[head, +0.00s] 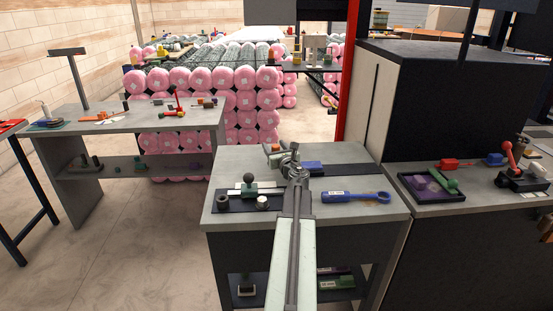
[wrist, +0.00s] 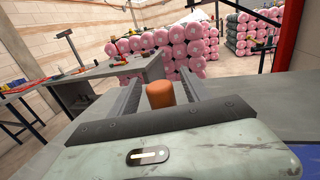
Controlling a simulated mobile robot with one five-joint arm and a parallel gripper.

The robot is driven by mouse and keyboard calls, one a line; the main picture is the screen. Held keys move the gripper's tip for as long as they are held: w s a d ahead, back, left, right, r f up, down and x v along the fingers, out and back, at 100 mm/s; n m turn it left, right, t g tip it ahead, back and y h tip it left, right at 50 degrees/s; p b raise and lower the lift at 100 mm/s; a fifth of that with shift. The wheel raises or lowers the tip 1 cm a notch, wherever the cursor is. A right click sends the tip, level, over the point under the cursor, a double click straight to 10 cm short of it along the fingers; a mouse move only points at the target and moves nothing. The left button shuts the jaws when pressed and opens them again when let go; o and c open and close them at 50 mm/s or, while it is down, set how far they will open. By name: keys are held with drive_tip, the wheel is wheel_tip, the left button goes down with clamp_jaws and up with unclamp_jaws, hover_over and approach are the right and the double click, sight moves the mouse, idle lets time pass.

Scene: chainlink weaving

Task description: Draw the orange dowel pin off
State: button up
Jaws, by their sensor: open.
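The orange dowel pin (wrist: 160,95) stands up as a short, round-topped cylinder in the wrist view. It lies between the two dark fingers of my gripper (wrist: 158,84), with a gap showing on both sides. My gripper is open and holds nothing. In the head view my arm reaches over the grey bench (head: 385,208), and my gripper (head: 290,153) is near its far side. A small orange piece (head: 275,147) shows there just left of my gripper; it is too small to tell in detail. The pin's lower end is hidden behind the gripper body.
A dark mat (head: 232,207) with small parts lies left. Another bench (head: 140,121) stands back left, pink-ended rolls (head: 245,100) behind.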

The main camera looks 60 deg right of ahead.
drive_tip(key=shift+w+d, duration=0.45)
drive_tip(key=shift+d, duration=0.05)
drive_tip(key=shift+a, duration=0.1)
clamp_jaws()
drive_tip(key=shift+r, duration=0.1)
